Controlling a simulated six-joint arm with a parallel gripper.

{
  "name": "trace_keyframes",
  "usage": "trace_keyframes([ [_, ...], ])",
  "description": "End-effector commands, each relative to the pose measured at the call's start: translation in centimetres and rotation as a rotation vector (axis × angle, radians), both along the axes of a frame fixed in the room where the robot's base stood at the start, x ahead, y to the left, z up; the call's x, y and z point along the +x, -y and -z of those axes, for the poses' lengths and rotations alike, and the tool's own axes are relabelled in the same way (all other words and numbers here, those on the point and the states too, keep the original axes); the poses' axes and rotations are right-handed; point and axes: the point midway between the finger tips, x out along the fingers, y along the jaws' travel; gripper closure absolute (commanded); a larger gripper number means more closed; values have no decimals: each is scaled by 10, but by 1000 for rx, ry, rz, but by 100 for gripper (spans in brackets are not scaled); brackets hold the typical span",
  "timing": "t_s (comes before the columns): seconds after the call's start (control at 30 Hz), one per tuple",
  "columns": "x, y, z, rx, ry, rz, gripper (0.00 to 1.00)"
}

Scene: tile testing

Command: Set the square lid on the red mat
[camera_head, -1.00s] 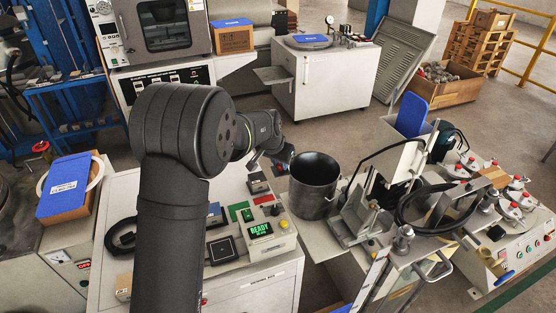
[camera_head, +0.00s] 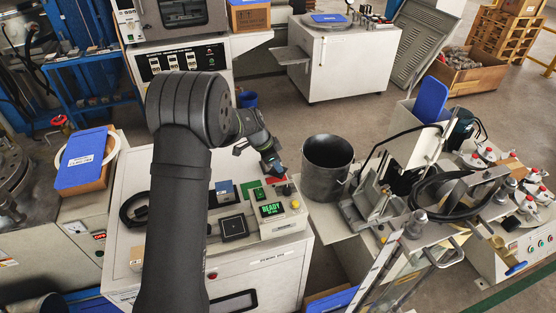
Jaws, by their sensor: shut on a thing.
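The red mat (camera_head: 277,178) is a small red patch at the back right of the bench top, mostly hidden by my gripper. My gripper (camera_head: 273,171) points down, low over the mat, and its jaws are shut on a small dark piece that I take as the square lid. The jaws hide most of that piece. I cannot tell whether it touches the mat.
A control box with a green READY display (camera_head: 272,209) stands close in front of my gripper. A black square plate (camera_head: 233,226) and a green square (camera_head: 250,189) lie to the left. A tall metal pot (camera_head: 327,165) stands close on the right.

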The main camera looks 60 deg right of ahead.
Motion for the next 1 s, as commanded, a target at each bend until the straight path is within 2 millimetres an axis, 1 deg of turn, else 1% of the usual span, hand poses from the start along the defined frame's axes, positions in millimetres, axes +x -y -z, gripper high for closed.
trace_keyframes([
  [0.3,0,-1,35,3,-1,-1,100],
  [0.5,0,0,50,2,0,-1,100],
  [0.67,0,0,55,1,0,-1,100],
  [1.0,0,0,55,1,0,-1,100],
])
